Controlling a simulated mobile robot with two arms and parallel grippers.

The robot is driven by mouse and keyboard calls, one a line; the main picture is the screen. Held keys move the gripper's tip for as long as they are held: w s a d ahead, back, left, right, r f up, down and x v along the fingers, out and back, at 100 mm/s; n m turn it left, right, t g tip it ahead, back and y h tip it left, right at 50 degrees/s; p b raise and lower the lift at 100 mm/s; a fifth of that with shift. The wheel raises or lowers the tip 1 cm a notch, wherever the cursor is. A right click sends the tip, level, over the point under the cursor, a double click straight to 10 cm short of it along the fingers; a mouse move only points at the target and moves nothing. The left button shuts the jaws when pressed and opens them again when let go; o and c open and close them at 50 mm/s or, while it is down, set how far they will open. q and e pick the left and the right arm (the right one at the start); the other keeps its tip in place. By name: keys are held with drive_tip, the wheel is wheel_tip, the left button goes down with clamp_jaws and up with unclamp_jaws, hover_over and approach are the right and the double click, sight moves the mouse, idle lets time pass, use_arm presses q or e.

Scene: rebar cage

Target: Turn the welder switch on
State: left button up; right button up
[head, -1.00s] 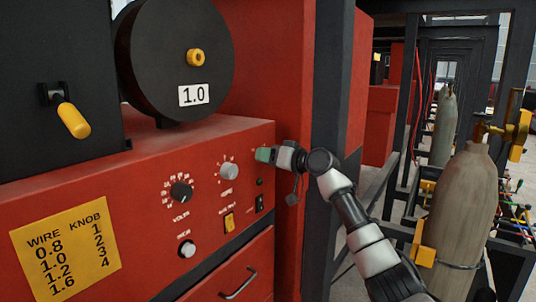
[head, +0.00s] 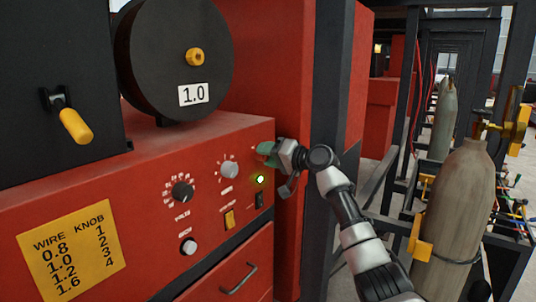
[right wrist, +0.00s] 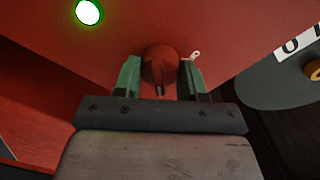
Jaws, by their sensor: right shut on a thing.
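The welder (head: 140,205) is a red cabinet with a sloped front panel. My right gripper (head: 266,150) has green fingers and is at the panel's upper right corner. In the right wrist view its two fingers (right wrist: 160,75) stand on either side of a red rotary switch (right wrist: 160,60) and are shut on it. The switch is hidden behind the gripper in the head view. A round lamp (head: 260,179) below the gripper glows bright green, and it also shows in the right wrist view (right wrist: 88,12). My left gripper is not in view.
The panel also bears a black knob (head: 182,192), a grey knob (head: 229,169), a yellow rocker (head: 229,219) and a black rocker (head: 259,199). A dark post (head: 330,150) stands close to the right. A gas cylinder (head: 460,215) stands farther right.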

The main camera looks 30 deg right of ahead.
drive_tip(key=shift+r, duration=0.1)
drive_tip(key=o, duration=0.9)
drive_tip(key=b+v, duration=0.5)
drive_tip(key=v, duration=0.5)
drive_tip(key=shift+s+d, duration=0.25)
drive_tip(key=shift+s, duration=0.05)
